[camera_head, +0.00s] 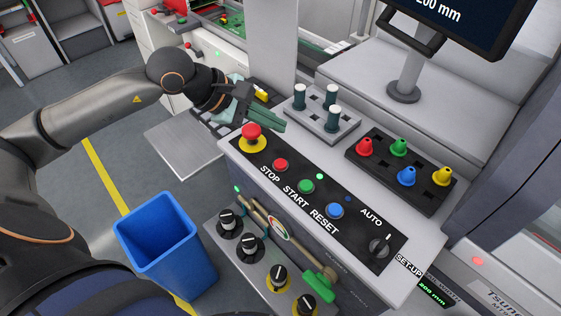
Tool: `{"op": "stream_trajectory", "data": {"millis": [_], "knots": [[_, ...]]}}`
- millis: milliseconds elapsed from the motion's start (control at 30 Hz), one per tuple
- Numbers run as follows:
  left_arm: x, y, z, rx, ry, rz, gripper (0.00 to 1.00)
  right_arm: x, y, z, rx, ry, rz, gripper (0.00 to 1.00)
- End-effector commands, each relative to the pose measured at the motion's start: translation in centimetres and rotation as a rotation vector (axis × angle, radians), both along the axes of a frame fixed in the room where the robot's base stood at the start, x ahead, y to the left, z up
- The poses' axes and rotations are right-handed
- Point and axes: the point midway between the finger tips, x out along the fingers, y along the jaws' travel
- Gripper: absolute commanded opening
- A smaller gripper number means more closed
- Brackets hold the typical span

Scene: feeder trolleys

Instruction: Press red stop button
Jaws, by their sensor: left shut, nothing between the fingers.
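The red stop button (280,165) is a small round red button above the STOP label on the black control panel (350,225). A larger red mushroom button (251,132) on a yellow base sits to its upper left. My left gripper (279,124) is shut and empty. It is in the air over the panel's far left corner, just beyond the mushroom button and above the stop button in the picture. It looks apart from both buttons. My right gripper is not in view.
Beside STOP are a green START button (306,186), a blue RESET button (335,210) and a selector knob (379,246). Behind stand a grey block with cylinders (325,120) and a black tray of coloured cones (398,178). A blue bin (160,240) stands at the left.

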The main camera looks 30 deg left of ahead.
Motion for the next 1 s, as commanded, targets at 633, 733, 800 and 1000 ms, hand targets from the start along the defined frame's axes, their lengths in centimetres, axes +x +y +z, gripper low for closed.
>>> {"op": "stream_trajectory", "data": {"millis": [633,733,800,1000], "knots": [[0.0,0.0,-8.1,-0.001,0.000,-0.001,0.00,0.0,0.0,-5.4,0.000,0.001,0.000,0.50],[0.0,0.0,-8.3,-0.001,0.000,-0.001,0.00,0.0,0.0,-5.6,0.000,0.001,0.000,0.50],[0.0,0.0,-8.3,-0.001,0.000,-0.001,0.00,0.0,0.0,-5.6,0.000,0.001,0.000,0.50],[0.0,0.0,-8.2,-0.001,0.000,0.000,0.00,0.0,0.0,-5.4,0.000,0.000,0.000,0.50]]}}
